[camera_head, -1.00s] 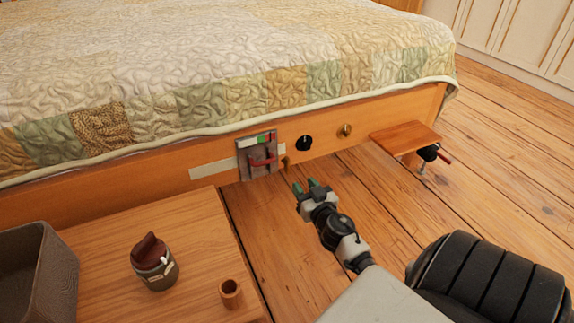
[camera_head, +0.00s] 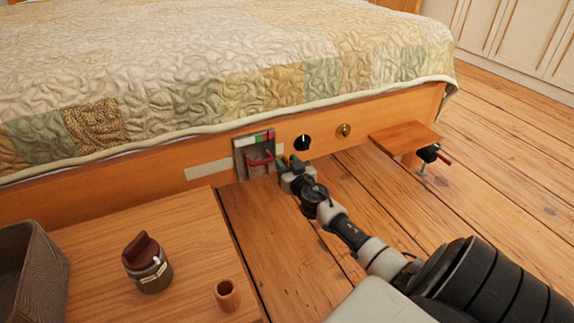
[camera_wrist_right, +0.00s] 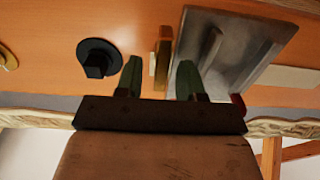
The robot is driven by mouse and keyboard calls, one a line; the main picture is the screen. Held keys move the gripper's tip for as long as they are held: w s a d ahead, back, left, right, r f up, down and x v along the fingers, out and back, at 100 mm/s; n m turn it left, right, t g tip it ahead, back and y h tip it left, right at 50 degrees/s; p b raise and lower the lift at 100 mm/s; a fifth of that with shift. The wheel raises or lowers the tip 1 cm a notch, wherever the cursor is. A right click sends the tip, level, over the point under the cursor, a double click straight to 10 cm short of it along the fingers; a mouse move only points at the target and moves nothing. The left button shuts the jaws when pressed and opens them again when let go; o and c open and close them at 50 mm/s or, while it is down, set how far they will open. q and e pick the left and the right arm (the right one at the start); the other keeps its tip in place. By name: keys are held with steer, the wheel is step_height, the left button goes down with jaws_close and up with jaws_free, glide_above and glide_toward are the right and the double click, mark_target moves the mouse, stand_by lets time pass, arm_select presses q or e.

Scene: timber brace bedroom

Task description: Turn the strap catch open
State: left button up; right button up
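A small upright brass tab (camera_wrist_right: 162,62), which looks like the strap catch, stands on the wooden bed rail (camera_head: 385,121) just beside a grey metal plate (camera_head: 242,163). The plate carries a red handle (camera_head: 261,158) and a coloured strip along its top. A pale strap (camera_head: 208,170) runs along the rail to the left of the plate. My right gripper (camera_head: 289,162) is at the rail. In the wrist view its green-tipped fingers (camera_wrist_right: 158,80) are open on either side of the tab, with gaps visible. In the head view the gripper mostly hides the tab. My left gripper is out of view.
A black knob (camera_head: 303,142) and a brass knob (camera_head: 344,130) sit on the rail to the right. A clamped wooden shelf (camera_head: 404,137) juts out beyond. A low table (camera_head: 190,235) with a jar (camera_head: 148,264), cup (camera_head: 227,295) and bin (camera_head: 38,275) is at left.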

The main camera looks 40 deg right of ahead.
jaws_close()
steer(key=shift+a+n, duration=0.1)
steer(key=shift+n, duration=0.2)
steer(key=n, duration=0.3)
steer(key=shift+a+f+n, duration=0.1)
steer(key=shift+a+n, duration=0.1)
steer(key=shift+n, duration=0.1)
steer(key=shift+w+a+f+n, duration=0.1)
steer(key=shift+a+f+n, duration=0.1)
steer(key=shift+n, duration=1.75)
steer(key=shift+w+a+f+n, duration=0.1)
steer(key=shift+f+n, duration=0.1)
steer(key=shift+n, duration=1.8)
steer(key=shift+a+f+n, duration=0.15)
steer(key=shift+f+n, duration=0.05)
steer(key=shift+n, duration=1.75)
